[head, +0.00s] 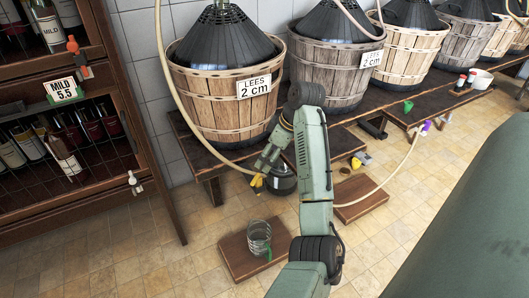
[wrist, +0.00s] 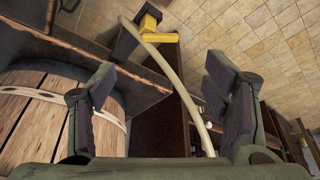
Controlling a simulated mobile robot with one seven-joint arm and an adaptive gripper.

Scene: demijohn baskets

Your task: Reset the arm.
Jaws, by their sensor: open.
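My arm rises in the middle of the head view and bends over. My gripper (head: 264,165) hangs in front of the bench, near the basket labelled "LEES 2 cm" (head: 222,112). In the wrist view my gripper (wrist: 163,82) shows its two dark fingers wide apart, with nothing held between them. A pale hose (wrist: 182,85) passes behind the gap. A yellow clip (wrist: 158,38) with a black part sits on the hose beyond the fingertips. The yellow clip (head: 257,182) also shows just below the gripper in the head view.
Several demijohn baskets stand on the dark bench (head: 207,167). A wooden board (head: 232,262) with a glass jar (head: 259,238) lies on the floor left of my arm. Another board (head: 362,196) lies to the right. A bottle rack (head: 70,130) stands at left. Tiled floor (head: 150,250) is open at lower left.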

